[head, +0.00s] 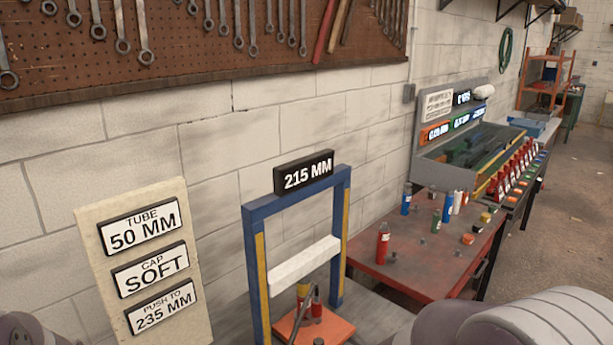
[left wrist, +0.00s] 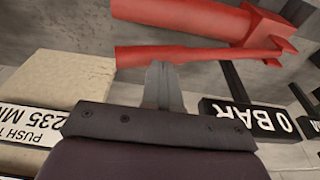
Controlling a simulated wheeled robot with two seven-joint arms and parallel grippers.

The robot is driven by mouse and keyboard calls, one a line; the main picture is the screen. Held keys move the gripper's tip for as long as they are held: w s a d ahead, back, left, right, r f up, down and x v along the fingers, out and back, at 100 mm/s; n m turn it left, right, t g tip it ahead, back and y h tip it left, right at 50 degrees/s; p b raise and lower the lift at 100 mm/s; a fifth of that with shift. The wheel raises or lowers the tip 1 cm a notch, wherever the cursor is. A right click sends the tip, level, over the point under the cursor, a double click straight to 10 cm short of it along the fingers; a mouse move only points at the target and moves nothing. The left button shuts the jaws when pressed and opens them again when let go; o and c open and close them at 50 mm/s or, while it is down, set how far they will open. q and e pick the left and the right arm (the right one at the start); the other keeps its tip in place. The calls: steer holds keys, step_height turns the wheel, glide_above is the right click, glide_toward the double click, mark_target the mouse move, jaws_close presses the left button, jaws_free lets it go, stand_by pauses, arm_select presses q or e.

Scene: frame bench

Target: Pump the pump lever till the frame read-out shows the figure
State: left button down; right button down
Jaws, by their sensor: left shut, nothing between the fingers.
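The frame read-out (head: 303,174) shows 215 MM on top of the blue frame (head: 258,276). The sign board (head: 88,226) on the left reads tube 50 MM, cap SOFT, push to 235 MM. In the left wrist view a thin red bar (left wrist: 205,54), which looks like the pump lever, runs beside a thicker red pump body (left wrist: 190,22). My left gripper (left wrist: 160,68) is shut and empty, its tips at the thin bar's edge; whether they touch it I cannot tell. My right gripper is not in view.
A 0 BAR read-out (left wrist: 245,117) stands right of the gripper in the wrist view. A white crossbar (head: 304,264) spans the blue frame above an orange base (head: 335,331). A red table (head: 415,268) with bottles stands to the right. Wrenches hang on a pegboard (head: 190,30).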

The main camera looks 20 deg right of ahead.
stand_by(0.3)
arm_select(q)
step_height(320, 180, down, 8)
steer(key=b, duration=0.6)
steer(key=shift+d+f, duration=0.1)
steer(key=shift+f, duration=0.1)
step_height(320, 180, up, 9)
steer(key=p, duration=0.6)
steer(key=shift+f+p, duration=0.15)
steer(key=shift+p, duration=0.15)
steer(key=shift+f, duration=0.15)
